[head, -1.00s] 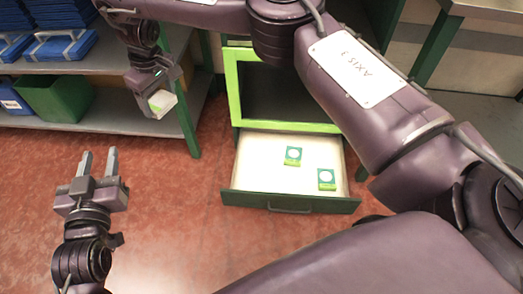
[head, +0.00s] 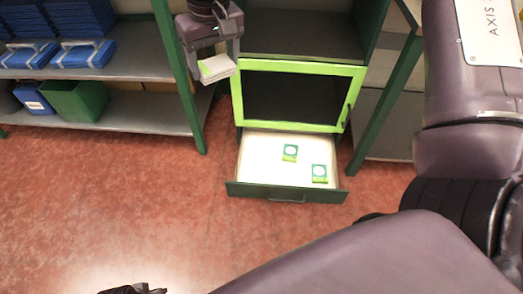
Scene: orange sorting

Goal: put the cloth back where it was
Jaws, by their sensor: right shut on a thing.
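My right gripper (head: 208,60) hangs at the upper left of the head view, in front of the shelf post, up and left of the open drawer (head: 284,192). It is shut on a small white-and-green, block-like thing (head: 217,67). I cannot tell whether this is the folded cloth or a pack. No other cloth shows. Two small green packs with white discs lie apart in the drawer, one towards the middle (head: 290,152) and one at the front right (head: 319,173). My left gripper is out of view; only a dark bit of the arm shows at the bottom edge.
Above the drawer is a dark compartment with a bright green frame (head: 300,66). At left, a shelf (head: 120,65) holds blue cases (head: 82,54) and a green bin (head: 76,101). The red floor (head: 120,200) is clear. My own arm covers the right side.

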